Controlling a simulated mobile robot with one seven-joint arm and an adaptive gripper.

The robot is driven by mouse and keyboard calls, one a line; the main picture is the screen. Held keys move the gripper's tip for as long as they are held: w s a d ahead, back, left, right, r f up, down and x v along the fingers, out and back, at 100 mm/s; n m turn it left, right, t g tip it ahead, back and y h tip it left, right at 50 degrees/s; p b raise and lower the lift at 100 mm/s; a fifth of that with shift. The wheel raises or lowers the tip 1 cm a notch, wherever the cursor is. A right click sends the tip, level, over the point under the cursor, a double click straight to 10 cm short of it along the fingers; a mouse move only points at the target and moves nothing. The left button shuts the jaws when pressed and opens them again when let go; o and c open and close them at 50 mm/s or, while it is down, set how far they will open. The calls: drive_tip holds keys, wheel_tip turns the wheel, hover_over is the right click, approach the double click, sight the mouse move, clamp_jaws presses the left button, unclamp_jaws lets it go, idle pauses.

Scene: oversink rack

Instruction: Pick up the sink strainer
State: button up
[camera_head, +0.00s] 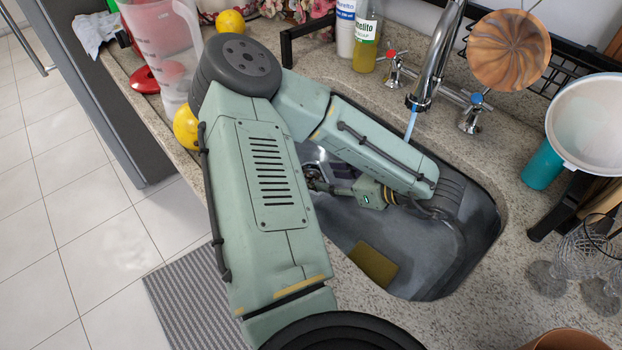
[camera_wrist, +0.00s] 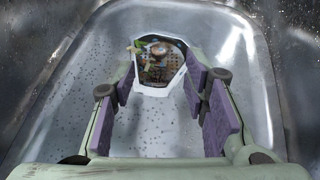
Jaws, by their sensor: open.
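The sink strainer (camera_wrist: 140,88) shows in the wrist view on the sink floor, with a pale rim and a dark middle holding small brown and green scraps. My gripper (camera_wrist: 160,84) is open, with its purple-padded fingers apart on the left and right. In the picture the strainer lies between and just beyond the fingertips. I cannot tell whether the fingers touch it. In the head view my gripper (camera_head: 340,182) is down in the sink, partly hidden by my arm, and the strainer cannot be made out.
The grey metal sink (camera_head: 400,235) has walls around my gripper. A yellowish sponge (camera_head: 374,263) lies in it. The faucet (camera_head: 432,65) stands behind, with water running. A teal cup (camera_head: 543,166), wine glasses (camera_head: 590,245) and a pitcher (camera_head: 160,45) stand on the counter.

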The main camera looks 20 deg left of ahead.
sight(313, 175)
drive_tip(key=shift+p+x, duration=0.9)
drive_tip(key=shift+x, duration=2.1)
drive_tip(key=shift+a+r, duration=0.1)
drive_tip(key=shift+r, duration=0.05)
drive_tip(key=shift+c, duration=0.3)
clamp_jaws()
